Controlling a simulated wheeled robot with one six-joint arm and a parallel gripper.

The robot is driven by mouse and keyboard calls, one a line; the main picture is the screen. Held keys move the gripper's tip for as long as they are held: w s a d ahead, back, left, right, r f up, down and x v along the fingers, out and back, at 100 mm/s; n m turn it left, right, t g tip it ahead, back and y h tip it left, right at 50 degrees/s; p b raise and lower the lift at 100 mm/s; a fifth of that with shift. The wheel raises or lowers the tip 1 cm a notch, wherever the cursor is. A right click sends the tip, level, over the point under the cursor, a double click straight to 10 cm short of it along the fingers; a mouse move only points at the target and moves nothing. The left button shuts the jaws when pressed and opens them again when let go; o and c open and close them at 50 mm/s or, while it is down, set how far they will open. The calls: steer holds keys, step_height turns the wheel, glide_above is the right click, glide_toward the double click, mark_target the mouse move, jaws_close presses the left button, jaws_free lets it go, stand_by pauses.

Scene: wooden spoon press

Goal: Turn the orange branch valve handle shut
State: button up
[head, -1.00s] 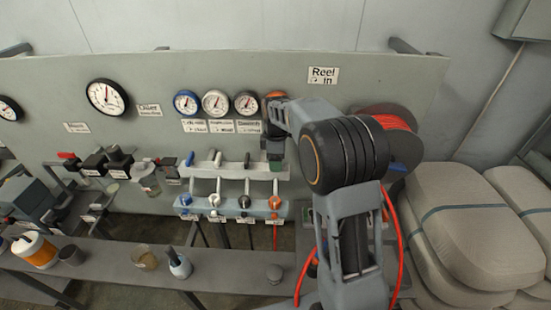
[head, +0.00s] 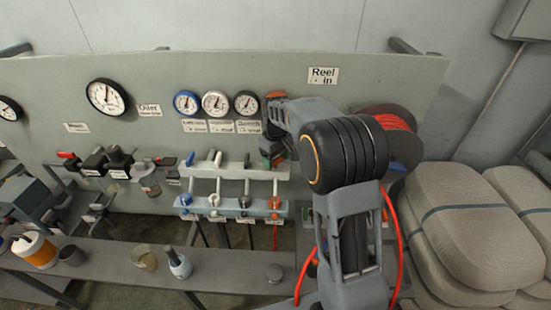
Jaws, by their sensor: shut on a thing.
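The manifold (head: 232,172) is a pale rail on the panel with a row of branch valves, each above a coloured coupling. The orange branch is the rightmost, with an orange coupling (head: 275,203) at its bottom. My gripper (head: 271,158) is at the top of this branch, pointing down, its jaws closed on the handle there. The orange handle itself is mostly hidden by the jaws and wrist, so its exact angle cannot be told.
Gauges (head: 215,103) with labels sit above the valves; the orange-rimmed one is partly behind my arm. A red hose reel (head: 392,122) is close right of my arm. A bench (head: 215,277) below carries a jar and small containers. Stacked sacks (head: 478,230) fill the right.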

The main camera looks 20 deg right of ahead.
mark_target(276, 158)
steer(key=m, duration=0.4)
steer(key=shift+m, duration=0.3)
steer(key=shift+r+m, duration=0.1)
steer(key=shift+m, duration=2.2)
steer(key=o, duration=0.9)
steer(key=shift+o, duration=0.2)
step_height(276, 158, up, 14)
